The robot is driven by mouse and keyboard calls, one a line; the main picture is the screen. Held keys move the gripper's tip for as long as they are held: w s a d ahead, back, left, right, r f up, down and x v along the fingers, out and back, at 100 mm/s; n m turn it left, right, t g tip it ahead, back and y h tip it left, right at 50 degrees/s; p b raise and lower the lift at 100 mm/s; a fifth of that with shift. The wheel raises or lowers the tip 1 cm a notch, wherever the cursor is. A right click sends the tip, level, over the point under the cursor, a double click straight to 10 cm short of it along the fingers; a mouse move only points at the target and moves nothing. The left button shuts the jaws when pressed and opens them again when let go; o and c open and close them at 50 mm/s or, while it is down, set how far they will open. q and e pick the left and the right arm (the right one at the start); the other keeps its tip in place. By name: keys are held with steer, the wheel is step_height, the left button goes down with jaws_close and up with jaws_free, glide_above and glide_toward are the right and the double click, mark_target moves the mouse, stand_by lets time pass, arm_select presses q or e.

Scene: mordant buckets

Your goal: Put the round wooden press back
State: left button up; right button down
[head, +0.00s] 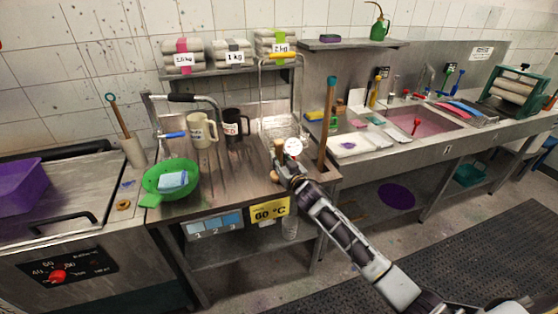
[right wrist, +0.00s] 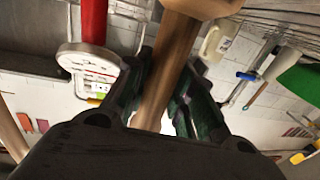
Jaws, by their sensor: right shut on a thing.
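The round wooden press shows in the right wrist view (right wrist: 172,62) as a brown shaft with a wider, paler wooden end at the top edge. My right gripper (head: 285,164) is shut on its shaft, with the dark fingers on either side of it. In the head view only small brown parts of the press (head: 279,146) show beside the gripper, at the right part of the steel bench. The rest is hidden by my gripper. I cannot tell whether the press touches the bench. My left gripper is not in view.
A white dial (head: 294,146) stands close to my gripper, and a tall wooden stick (head: 327,125) with a teal top is to its right. The ribbed bench middle is clear.

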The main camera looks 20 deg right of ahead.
steer(key=shift+f, duration=0.15)
steer(key=c, duration=1.5)
jaws_free()
steer(key=shift+s, duration=0.1)
steer(key=s+d, duration=0.2)
steer(key=s, duration=0.9)
steer(key=shift+s+b, duration=0.35)
steer(key=shift+b, duration=0.05)
